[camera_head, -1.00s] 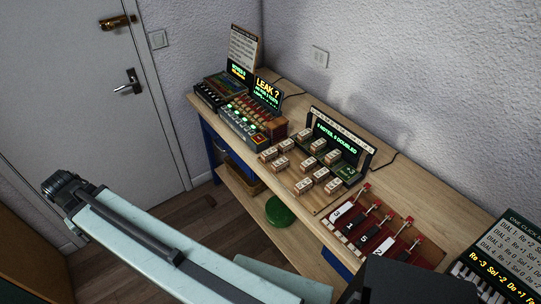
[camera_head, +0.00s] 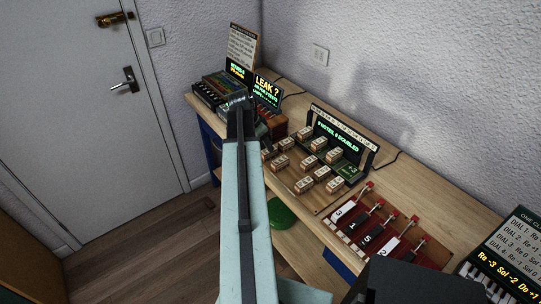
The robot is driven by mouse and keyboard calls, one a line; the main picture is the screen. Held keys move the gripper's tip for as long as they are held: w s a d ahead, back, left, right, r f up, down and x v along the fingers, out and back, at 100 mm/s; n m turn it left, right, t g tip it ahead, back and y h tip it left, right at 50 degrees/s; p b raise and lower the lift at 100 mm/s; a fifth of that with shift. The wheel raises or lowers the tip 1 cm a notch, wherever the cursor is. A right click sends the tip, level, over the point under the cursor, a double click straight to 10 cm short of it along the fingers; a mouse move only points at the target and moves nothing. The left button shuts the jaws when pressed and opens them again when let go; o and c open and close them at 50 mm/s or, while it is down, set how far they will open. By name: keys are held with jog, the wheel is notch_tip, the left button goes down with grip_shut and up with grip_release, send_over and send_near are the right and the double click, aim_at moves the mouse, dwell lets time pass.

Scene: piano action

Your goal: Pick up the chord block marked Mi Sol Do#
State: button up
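Several small pale-topped chord blocks with brown sides, such as one near the middle (camera_head: 308,165), stand on a wooden board (camera_head: 290,180) on the bench. Their markings are too small to read, so I cannot tell which one says Mi Sol Do#. My arm rises from the bottom of the view, and its dark upper end is in front of the bench, left of the blocks. The arm covers the left edge of the block group. I see no gripper fingers.
A display (camera_head: 337,137) reading "9 notes, 5 doubled" stands behind the blocks. Red levers with numbered plates (camera_head: 372,228) are to their right. A "LEAK ?" screen (camera_head: 266,88) and consoles stand at the left end. A green round object (camera_head: 282,213) is below the bench.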

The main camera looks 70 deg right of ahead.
aim_at(269, 154)
jog(key=b+x, duration=0.1)
jog(key=x, duration=0.1)
jog(key=b+x, duration=0.4)
jog(key=shift+s+a+f, duration=0.15)
jog(key=shift+a+f, duration=0.05)
jog(key=shift+f, duration=0.3)
jog(key=shift+r, duration=0.2)
grip_shut()
